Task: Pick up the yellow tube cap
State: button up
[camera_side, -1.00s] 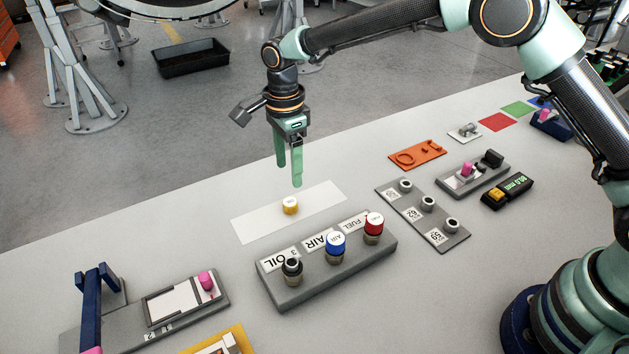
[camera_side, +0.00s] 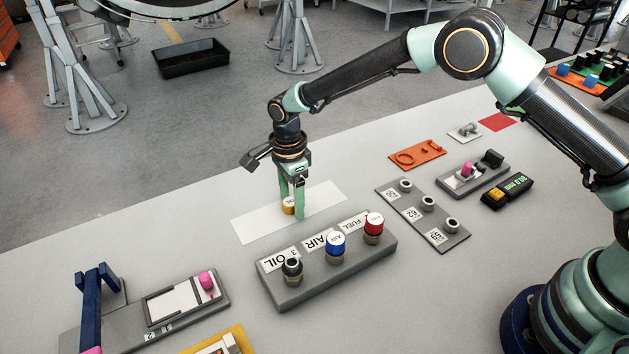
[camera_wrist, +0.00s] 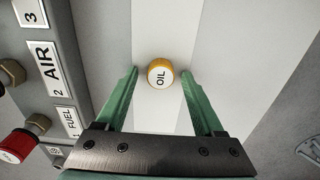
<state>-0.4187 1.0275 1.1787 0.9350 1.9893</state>
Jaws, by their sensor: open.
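The yellow tube cap (camera_side: 289,205) stands on a white strip (camera_side: 325,203) on the bench, partly hidden by my gripper in the side view. In the wrist view the cap (camera_wrist: 160,72) shows its white top marked OIL. My gripper (camera_side: 292,211) is lowered at the cap, its green fingers pointing down. In the wrist view my gripper (camera_wrist: 158,78) is open, with one finger on each side of the cap and gaps visible between them.
A grey block (camera_side: 325,274) in front holds a bare OIL fitting (camera_side: 291,270), a blue AIR cap (camera_side: 336,244) and a red FUEL cap (camera_side: 374,224). A grey plate (camera_side: 423,215) with several fittings lies to the right.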

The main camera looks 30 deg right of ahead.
aim_at(292, 201)
grip_shut()
jog(key=shift+r, duration=0.1)
notch_tip(292, 201, up, 18)
jog(key=r, duration=0.1)
jog(key=s+d+r+n, duration=0.1)
jog(key=s+d+n, duration=0.5)
jog(key=d+n, duration=0.3)
jog(key=s+d+r+n, duration=0.2)
jog(key=s+d+n, duration=0.3)
jog(key=d+n, duration=0.4)
jog(key=d, duration=0.3)
jog(key=shift+s+d, duration=0.3)
jog(key=shift+s, duration=0.1)
